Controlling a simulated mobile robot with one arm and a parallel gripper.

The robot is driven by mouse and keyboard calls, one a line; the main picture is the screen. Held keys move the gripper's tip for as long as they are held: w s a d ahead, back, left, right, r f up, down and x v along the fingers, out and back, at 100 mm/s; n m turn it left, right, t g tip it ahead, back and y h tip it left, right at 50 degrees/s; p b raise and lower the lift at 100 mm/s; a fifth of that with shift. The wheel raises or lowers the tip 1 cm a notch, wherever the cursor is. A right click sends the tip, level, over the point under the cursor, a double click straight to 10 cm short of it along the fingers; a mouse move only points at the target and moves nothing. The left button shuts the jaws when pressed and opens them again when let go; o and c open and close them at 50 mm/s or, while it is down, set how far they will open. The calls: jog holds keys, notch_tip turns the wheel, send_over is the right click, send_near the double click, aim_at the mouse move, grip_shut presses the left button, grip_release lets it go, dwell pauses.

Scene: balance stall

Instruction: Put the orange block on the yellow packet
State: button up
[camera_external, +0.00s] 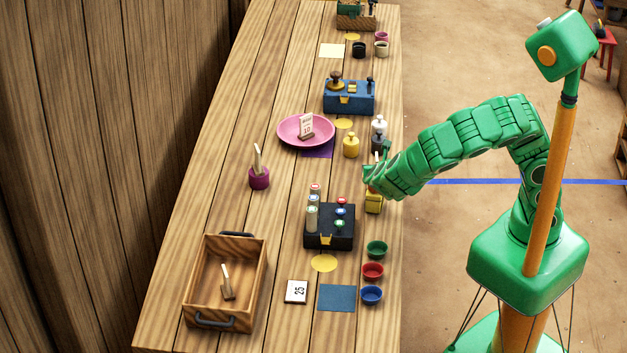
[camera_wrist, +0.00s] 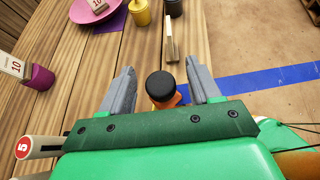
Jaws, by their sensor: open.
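A yellow packet (camera_external: 374,204) stands near the right edge of the table, below my gripper in the outside view. A small orange patch, probably the orange block (camera_external: 373,189), shows just above the packet, partly hidden by my gripper (camera_external: 371,177); I cannot tell whether they touch. In the wrist view my gripper (camera_wrist: 163,90) is open, its two grey fingers apart. Between them an orange thing (camera_wrist: 172,101) shows under a round black top (camera_wrist: 160,84), with gaps to the fingers.
A yellow weight (camera_external: 351,146) and a dark weight (camera_wrist: 173,6) stand behind, with an upright pale card (camera_wrist: 169,38) nearer. A pink plate (camera_external: 288,124) lies farther left. Bare table lies left of the case.

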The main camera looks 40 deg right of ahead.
jog(key=v, duration=1)
dwell(0.4)
jog(key=w+d+m+g+y, duration=0.1)
jog(key=d+m+g+y, duration=0.1)
jog(key=d+m+g, duration=0.75)
jog(key=d+r+m+t+y, duration=0.3)
jog(key=d+r+m+y, duration=0.55)
jog(key=m, duration=0.85)
jog(key=s+d+g+h, duration=0.1)
jog(key=s+d, duration=0.2)
jog(key=s, duration=0.3)
jog(key=s+d+r+m+g+h, duration=0.1)
jog(key=s+d+g, duration=0.1)
jog(key=s+d, duration=0.2)
jog(key=s+d+m+g+h, duration=0.1)
jog(key=s+d, duration=0.3)
jog(key=s, duration=0.6)
jog(key=shift+s+r+g, duration=0.25)
jog(key=shift+r+g, duration=0.15)
jog(key=shift+g, duration=0.05)
